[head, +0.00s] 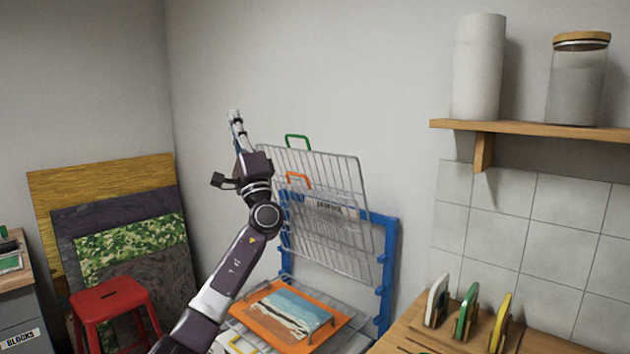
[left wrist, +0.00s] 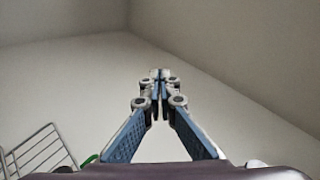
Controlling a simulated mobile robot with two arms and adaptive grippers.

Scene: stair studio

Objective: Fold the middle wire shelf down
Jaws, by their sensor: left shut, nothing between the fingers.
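The blue rack (head: 391,250) stands against the wall and bears hinged wire shelves. The wire shelf with the green handle (head: 298,138) is folded up, steeply tilted. The middle wire shelf (head: 335,243), with the orange handle (head: 299,178), is also up, and the two overlap in the head view. My left gripper (head: 235,114) is shut and empty, pointing up, left of and above the shelves. In the left wrist view its closed fingers (left wrist: 158,74) have only wall beyond them. A wire shelf corner (left wrist: 42,152) shows lower left there. My right gripper is not in view.
A red stool (head: 110,296) and leaning boards (head: 130,240) are at left. A wooden counter (head: 410,325) with upright tools is at right. The wall above is clear.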

